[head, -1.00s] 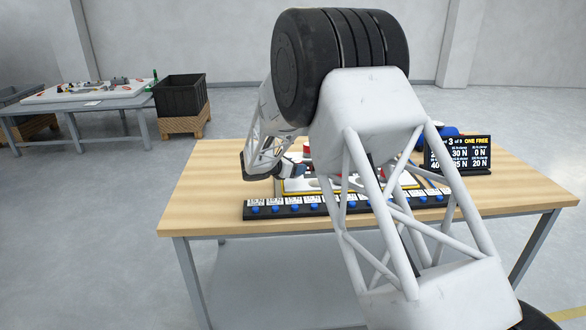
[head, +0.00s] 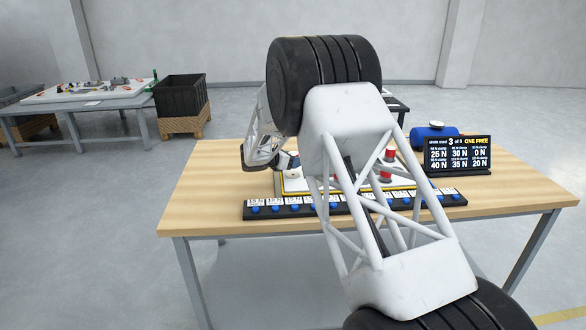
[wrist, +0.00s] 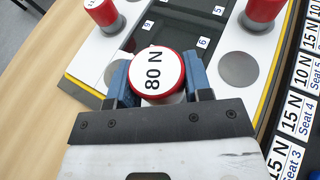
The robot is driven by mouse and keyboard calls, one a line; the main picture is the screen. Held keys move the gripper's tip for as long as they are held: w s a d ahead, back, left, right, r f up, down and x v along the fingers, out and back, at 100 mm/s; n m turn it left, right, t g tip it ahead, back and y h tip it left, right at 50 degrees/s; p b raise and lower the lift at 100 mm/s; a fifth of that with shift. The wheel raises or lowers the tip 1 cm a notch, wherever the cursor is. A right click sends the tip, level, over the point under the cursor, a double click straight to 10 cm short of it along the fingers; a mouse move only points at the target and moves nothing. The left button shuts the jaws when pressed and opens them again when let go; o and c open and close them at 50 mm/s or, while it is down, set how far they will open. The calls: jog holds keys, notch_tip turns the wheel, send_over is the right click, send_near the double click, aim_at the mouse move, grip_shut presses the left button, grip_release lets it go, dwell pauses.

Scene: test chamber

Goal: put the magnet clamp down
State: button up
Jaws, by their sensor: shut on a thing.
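The magnet clamp (wrist: 157,74) has a round white top marked "80 N" and a red rim. My gripper (wrist: 155,82) is shut on it, with one blue finger on either side. In the wrist view the clamp is above a white board (wrist: 96,48) with grey discs. I cannot tell whether its underside touches the board. In the head view my gripper (head: 286,163) is over the left part of the board (head: 292,184), and the clamp's red and white is hardly visible there.
Red clamps stand on the board at upper left (wrist: 101,12) and upper right (wrist: 262,10). A bare grey disc (wrist: 239,69) is right of the held clamp. A black strip with blue knobs (head: 290,208) runs along the front. A display (head: 457,155) and blue tank (head: 432,134) stand right.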

jog(key=shift+f, duration=1.7)
jog(key=shift+f, duration=0.2)
jog(key=o, duration=1.1)
jog(key=shift+r, duration=0.2)
jog(key=shift+s+a, duration=0.1)
jog(key=shift+a, duration=0.1)
jog(key=v, duration=1.1)
jog(key=shift+s+a+r, duration=0.1)
jog(key=shift+a+r, duration=0.05)
jog(key=shift+a, duration=0.1)
